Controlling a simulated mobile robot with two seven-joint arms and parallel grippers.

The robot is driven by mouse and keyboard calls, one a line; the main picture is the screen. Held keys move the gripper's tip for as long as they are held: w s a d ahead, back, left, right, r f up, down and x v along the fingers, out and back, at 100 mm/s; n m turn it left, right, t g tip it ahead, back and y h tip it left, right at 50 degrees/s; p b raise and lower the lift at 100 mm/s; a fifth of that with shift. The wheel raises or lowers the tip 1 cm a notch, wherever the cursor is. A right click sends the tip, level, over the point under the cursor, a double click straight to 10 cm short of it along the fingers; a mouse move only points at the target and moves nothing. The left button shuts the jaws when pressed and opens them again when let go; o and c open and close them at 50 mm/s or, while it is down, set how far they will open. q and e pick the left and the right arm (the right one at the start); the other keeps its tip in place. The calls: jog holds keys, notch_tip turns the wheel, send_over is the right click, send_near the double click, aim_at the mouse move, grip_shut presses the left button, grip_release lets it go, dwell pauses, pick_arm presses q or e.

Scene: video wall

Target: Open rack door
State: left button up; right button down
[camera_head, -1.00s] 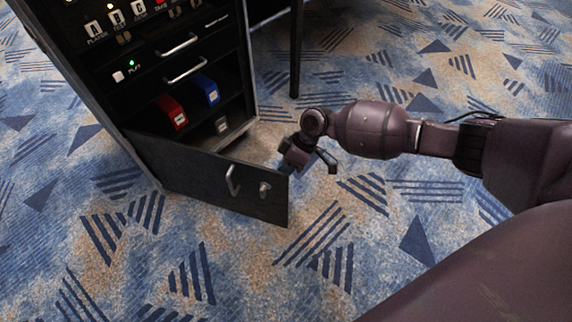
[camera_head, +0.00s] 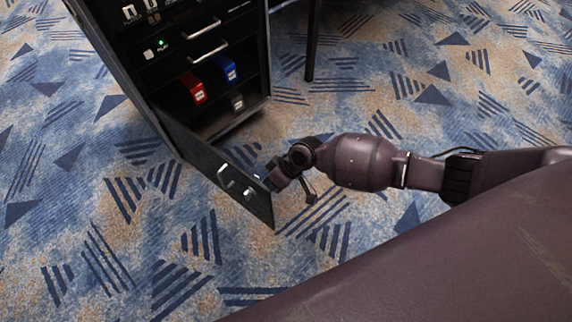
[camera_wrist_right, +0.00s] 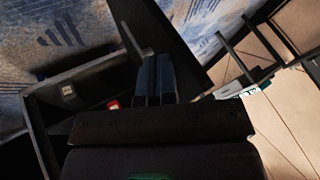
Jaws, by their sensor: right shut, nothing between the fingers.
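The rack door (camera_head: 215,170) is a low black panel with a silver handle (camera_head: 222,174) and a lock (camera_head: 248,194) on its outer face. In the head view it stands swung out from the bottom of the black rack (camera_head: 150,75), hinged at its left end. My right gripper (camera_head: 271,183) is by the inner side of the door, near its free edge. The door partly hides the fingertips, and I cannot tell whether they touch it. The right wrist view shows the fingers (camera_wrist_right: 155,78) together and empty. My left gripper is not in view.
Inside the rack are a red object (camera_head: 193,88) and a blue object (camera_head: 226,69) on a shelf, with a small grey item (camera_head: 237,102) near them. Drawer handles (camera_head: 208,52) project above. A dark post (camera_head: 311,45) stands right of the rack. The patterned carpet before the door is clear.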

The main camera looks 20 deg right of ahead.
pick_arm(q)
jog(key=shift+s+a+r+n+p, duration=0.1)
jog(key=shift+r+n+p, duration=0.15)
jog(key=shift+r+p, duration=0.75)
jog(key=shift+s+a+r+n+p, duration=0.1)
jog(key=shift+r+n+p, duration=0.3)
jog(key=shift+p, duration=1)
pick_arm(e)
jog(key=s+a+m+t, duration=0.1)
jog(key=s+a, duration=0.2)
jog(key=a, duration=0.7)
jog(key=s+a+m+t, duration=0.1)
jog(key=s+a, duration=0.3)
jog(key=a, duration=0.6)
jog(key=shift+s+m+h, duration=0.2)
jog(key=shift+m+h, duration=0.1)
jog(key=shift+m, duration=0.4)
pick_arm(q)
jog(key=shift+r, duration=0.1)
pick_arm(e)
jog(key=shift+a, duration=0.1)
